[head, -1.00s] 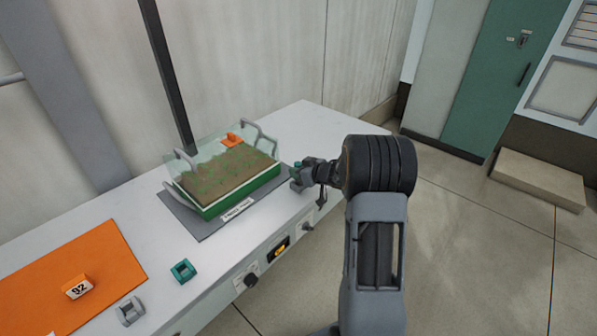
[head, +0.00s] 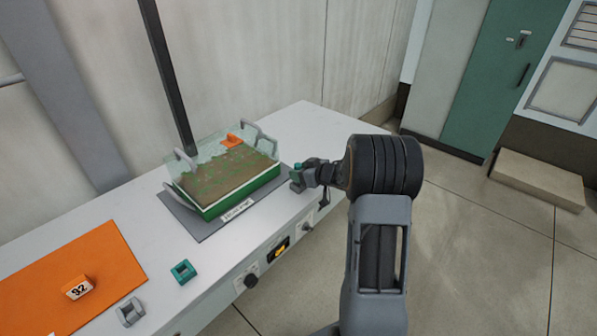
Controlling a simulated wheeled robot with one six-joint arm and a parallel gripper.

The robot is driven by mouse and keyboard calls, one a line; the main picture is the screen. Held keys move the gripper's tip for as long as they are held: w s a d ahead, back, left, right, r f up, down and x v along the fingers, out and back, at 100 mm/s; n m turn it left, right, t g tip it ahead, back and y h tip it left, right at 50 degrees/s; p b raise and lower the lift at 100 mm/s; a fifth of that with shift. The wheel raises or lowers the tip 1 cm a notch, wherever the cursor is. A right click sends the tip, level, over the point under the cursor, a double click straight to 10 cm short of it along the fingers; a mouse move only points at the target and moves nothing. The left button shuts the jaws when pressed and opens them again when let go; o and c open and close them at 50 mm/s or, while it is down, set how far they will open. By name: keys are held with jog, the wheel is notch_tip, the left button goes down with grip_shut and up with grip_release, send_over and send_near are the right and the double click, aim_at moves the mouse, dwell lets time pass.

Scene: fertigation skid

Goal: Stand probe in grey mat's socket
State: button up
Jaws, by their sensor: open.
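The grey mat (head: 185,214) lies on the white bench under a clear-walled green tray (head: 212,212) of brown soil. My gripper (head: 297,180) is open at the bench's front edge, just right of the mat and tray. A small teal piece (head: 298,167) shows at its fingertips; I cannot tell whether it is part of the probe or whether the jaws touch it. No probe can be clearly made out. No socket on the grey mat can be made out; the tray covers most of the mat.
A teal square ring (head: 183,271) and a grey one (head: 130,312) sit near the front edge. An orange piece (head: 231,140) is at the tray's back. The bench's far right is clear.

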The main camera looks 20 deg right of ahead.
jog(key=p+v, duration=0.1)
jog(key=v, duration=0.9)
jog(key=s+a+r+m+g+h, duration=0.1)
jog(key=s+a+r+m+h, duration=0.2)
jog(key=r+m+h, duration=0.45)
jog(key=s+a+f+n+g+y, duration=0.2)
jog(key=s+a+f+g, duration=0.2)
jog(key=s+a+g, duration=0.4)
jog(key=s+a, duration=0.5)
jog(key=s, duration=0.4)
jog(key=shift+s+a, duration=0.15)
jog(key=shift+a, duration=0.25)
jog(key=shift+f+n, duration=0.1)
jog(key=shift+n, duration=0.15)
notch_tip(320, 180, up, 7)
jog(key=p, duration=0.5)
jog(key=shift+f+p, duration=0.25)
jog(key=shift+p, duration=0.05)
jog(key=shift+s, duration=0.1)
jog(key=shift+c, duration=0.4)
